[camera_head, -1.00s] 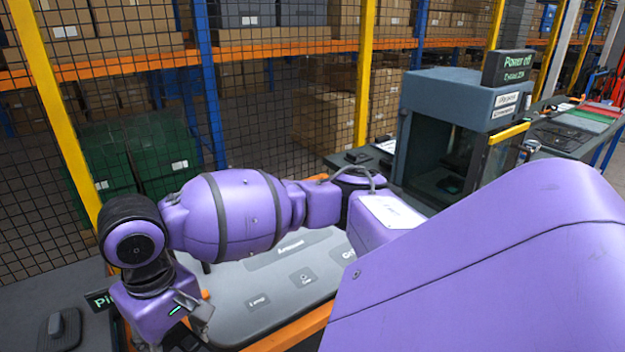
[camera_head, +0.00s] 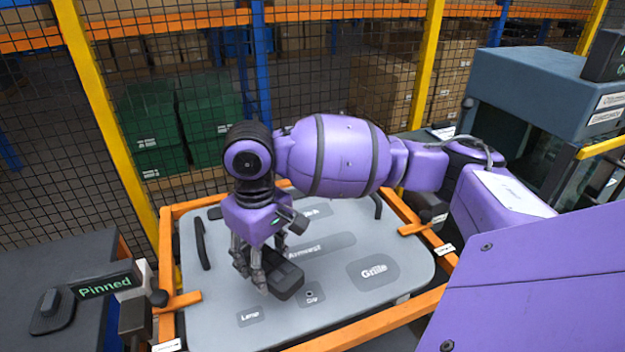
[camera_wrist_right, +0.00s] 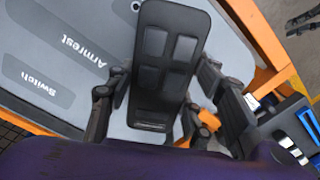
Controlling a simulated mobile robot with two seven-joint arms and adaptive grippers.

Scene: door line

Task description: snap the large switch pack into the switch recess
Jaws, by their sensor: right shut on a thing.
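My right gripper (camera_head: 258,280) hangs over the grey door panel (camera_head: 200,290), its arm coming in from the right. It is shut on the large switch pack (camera_head: 287,279), a long black block with several button pads on its face. The right wrist view shows the pack (camera_wrist_right: 165,65) between the fingers (camera_wrist_right: 150,125). The pack is over the panel near the Armrest recess (camera_head: 318,248); I cannot tell whether it touches. The switch recess (camera_wrist_right: 38,88) is a darker grey shape labelled Switch, beside Armrest. In the head view my arm partly hides it (camera_head: 322,209).
An orange frame (camera_head: 167,262) surrounds the panel. Grille (camera_head: 373,269) and Lamp (camera_head: 248,316) recesses are empty. A black handle (camera_head: 201,245) rises at the panel's left. A "Pinned" sign (camera_head: 105,287) stands left; a blue-grey machine (camera_head: 530,85) stands right. Mesh fence runs behind.

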